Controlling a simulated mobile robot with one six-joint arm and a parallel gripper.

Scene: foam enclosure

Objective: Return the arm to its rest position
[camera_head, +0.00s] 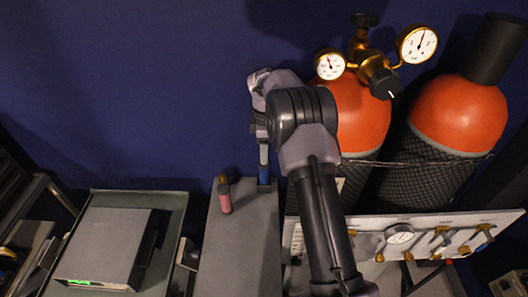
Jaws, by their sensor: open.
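My arm (320,200) rises from the bottom of the head view to a bulky dark elbow joint. Its light grey wrist (260,90) bends down on the left of that joint. My gripper (262,132) hangs below the wrist, over the far end of a grey box-like surface (238,250). It is open; its fingers are small and partly hidden. A blue upright piece (264,162) shows right under it. I cannot tell whether the two touch. A pink cylinder with a brown top (224,196) stands on the grey surface to the left, apart from the gripper.
Two orange-topped gas cylinders (462,112) stand right of my arm, with a brass regulator and gauges (372,62) above. A white valve panel (430,225) stands in front of them. A grey device (105,245) sits on a tray at left. The dark blue wall area at upper left is clear.

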